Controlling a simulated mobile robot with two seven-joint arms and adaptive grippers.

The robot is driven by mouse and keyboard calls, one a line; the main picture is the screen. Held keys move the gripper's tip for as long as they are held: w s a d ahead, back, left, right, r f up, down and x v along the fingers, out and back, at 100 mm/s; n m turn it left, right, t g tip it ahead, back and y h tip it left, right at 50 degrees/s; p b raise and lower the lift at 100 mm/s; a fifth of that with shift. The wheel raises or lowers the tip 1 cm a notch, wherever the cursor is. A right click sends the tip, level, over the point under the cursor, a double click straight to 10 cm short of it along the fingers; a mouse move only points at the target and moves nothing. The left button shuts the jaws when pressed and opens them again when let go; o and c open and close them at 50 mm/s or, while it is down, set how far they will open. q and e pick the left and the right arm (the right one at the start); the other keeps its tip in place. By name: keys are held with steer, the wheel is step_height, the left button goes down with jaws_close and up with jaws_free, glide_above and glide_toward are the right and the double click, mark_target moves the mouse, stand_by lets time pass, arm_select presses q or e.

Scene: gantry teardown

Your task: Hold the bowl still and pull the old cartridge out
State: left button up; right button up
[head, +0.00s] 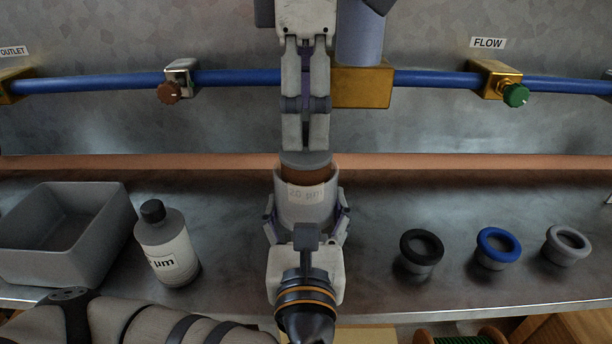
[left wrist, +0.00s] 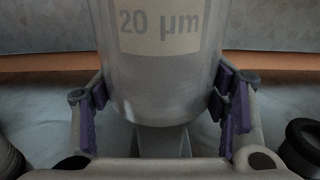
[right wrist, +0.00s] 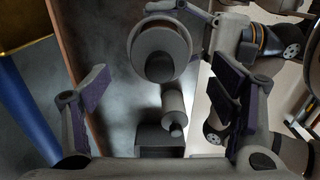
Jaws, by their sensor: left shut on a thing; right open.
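The pale bowl (head: 304,213) with a "20 µm" label stands upright below the gantry in the head view. It fills the middle of the left wrist view (left wrist: 165,85). My left gripper (head: 306,222) is shut around the bowl's sides. The old cartridge (head: 304,176), brown with a grey cap, sits in the bowl with its top above the rim. Its round end shows in the right wrist view (right wrist: 160,66). My right gripper (head: 306,148) points down just over the cap, open, with a finger either side of it in the right wrist view. Contact cannot be told.
A grey bin (head: 110,215) and a capped bottle (head: 167,250) stand left. Black (head: 421,250), blue-rimmed (head: 496,247) and grey (head: 568,243) ring-topped cups stand right. A blue pipe (head: 130,82) with brass blocks (head: 497,80) and valve knobs runs along the back.

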mark_target(306, 150)
steer(key=shift+f, duration=2.75)
steer(key=c, duration=1.5)
steer(key=shift+r, duration=0.1)
steer(key=shift+r, duration=3.65)
arm_select(q)
steer(key=o, duration=1.4)
steer(key=shift+s, duration=0.1)
